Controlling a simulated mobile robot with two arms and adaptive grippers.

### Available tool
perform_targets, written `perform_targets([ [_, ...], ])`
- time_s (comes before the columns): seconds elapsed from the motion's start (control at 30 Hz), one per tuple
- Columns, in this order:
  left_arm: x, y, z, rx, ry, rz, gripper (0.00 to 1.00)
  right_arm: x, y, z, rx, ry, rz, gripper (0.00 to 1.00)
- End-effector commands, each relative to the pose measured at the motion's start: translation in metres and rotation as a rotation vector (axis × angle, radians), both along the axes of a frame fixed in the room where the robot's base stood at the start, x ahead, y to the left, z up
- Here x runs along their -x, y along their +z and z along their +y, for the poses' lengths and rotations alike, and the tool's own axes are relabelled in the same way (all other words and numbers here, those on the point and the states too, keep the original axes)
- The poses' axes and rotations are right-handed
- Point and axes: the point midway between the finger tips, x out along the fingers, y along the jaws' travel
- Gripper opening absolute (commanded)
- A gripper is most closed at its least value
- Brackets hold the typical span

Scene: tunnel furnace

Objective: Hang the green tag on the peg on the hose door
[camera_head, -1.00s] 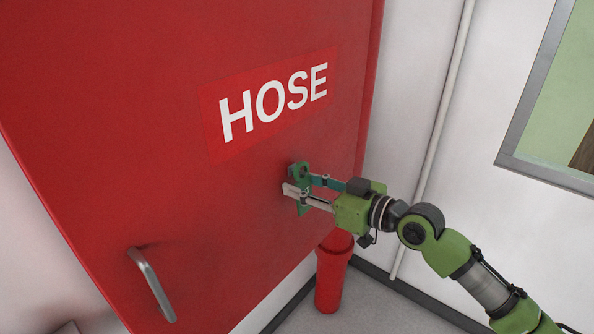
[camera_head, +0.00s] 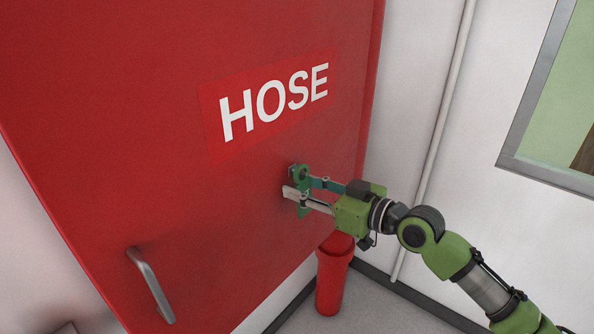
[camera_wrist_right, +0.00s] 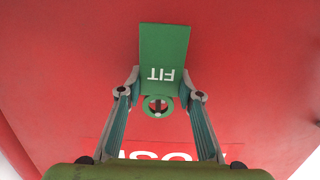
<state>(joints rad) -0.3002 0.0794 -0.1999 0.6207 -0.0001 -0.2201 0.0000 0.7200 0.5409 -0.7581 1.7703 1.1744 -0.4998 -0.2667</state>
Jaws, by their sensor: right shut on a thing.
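The green tag (camera_head: 298,171) is at the red hose door (camera_head: 130,120), below and right of the HOSE label. My right gripper (camera_head: 300,187) is shut on the tag, with one finger on each side. In the right wrist view, the tag (camera_wrist_right: 165,48) shows upside-down "FIT" lettering, and its ring lies between my fingers. A small grey peg (camera_wrist_right: 158,105) shows within the ring's hole. I cannot tell how far the peg passes through it. In the head view the peg is hidden. My left gripper is not in view.
The door handle (camera_head: 151,284) is at lower left. A red cylinder (camera_head: 332,275) stands on the floor below my right gripper. A white pipe (camera_head: 434,150) runs along the wall behind my right arm, with a framed window (camera_head: 560,110) at the right.

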Motion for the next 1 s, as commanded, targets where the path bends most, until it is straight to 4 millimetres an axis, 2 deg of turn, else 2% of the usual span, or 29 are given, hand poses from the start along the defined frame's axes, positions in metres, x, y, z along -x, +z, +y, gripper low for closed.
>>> perform_targets([
  [0.73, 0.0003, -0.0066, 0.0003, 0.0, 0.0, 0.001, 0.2, -0.0001, -0.0065, -0.0002, 0.0, 0.0, 0.0, 0.19],
  [0.77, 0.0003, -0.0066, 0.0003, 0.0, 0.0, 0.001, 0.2, -0.0001, -0.0065, -0.0002, 0.0, 0.0, 0.0, 0.36],
  [0.83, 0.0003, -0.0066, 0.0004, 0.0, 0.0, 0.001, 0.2, -0.0001, -0.0065, -0.0002, 0.0, 0.0, 0.0, 0.53],
  [1.0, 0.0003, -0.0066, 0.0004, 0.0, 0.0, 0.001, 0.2, -0.0001, -0.0066, -0.0002, 0.0, 0.0, 0.0, 0.53],
])
